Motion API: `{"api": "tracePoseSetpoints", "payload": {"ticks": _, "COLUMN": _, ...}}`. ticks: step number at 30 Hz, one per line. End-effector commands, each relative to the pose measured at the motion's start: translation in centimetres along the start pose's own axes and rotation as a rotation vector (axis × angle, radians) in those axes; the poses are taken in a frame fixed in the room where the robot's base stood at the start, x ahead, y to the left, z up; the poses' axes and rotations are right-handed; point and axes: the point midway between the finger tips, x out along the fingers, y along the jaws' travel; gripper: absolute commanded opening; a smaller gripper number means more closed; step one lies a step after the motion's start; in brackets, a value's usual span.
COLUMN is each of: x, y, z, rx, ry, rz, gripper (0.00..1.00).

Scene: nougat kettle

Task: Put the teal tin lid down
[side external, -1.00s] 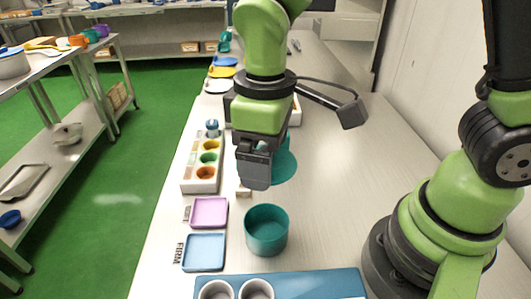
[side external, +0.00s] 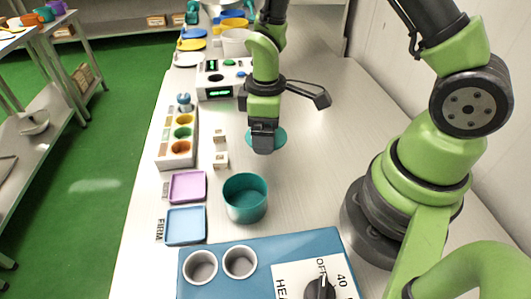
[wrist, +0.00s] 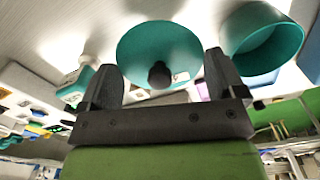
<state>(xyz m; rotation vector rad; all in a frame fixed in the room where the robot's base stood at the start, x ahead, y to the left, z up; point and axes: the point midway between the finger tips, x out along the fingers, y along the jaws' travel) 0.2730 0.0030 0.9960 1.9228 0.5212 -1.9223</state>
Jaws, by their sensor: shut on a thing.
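The teal tin lid (side external: 280,138) is a round disc just behind and right of my gripper (side external: 262,148) in the side view. In the wrist view, the lid (wrist: 150,45) shows nearly face-on. Its dark knob (wrist: 160,75) lies between the two fingers of my gripper (wrist: 160,62). My gripper is shut on the lid, at the knob. I cannot tell whether the lid touches the table. The teal tin (side external: 246,198) stands open and upright, nearer the camera; it also shows at the wrist view's upper right (wrist: 262,45).
Small pale blocks (side external: 221,160) and a rack of coloured cups (side external: 178,140) are left of my gripper. Pink (side external: 187,187) and blue (side external: 185,226) trays lie left of the tin. A control box (side external: 222,80) stands behind. The table right of the lid is clear.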

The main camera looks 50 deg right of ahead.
Motion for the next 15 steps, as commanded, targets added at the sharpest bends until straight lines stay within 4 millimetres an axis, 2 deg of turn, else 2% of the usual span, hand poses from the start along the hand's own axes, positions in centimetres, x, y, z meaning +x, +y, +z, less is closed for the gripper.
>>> {"api": "tracePoseSetpoints", "payload": {"ticks": 1, "x": 0.9, "y": -0.1, "z": 0.1, "rx": 0.001, "ry": -0.004, "rz": -0.002, "gripper": 0.67}}
{"api": "tracePoseSetpoints", "payload": {"ticks": 15, "x": 6.2, "y": -0.1, "z": 0.0, "rx": 0.002, "ry": -0.001, "rz": 0.001, "gripper": 0.67}}
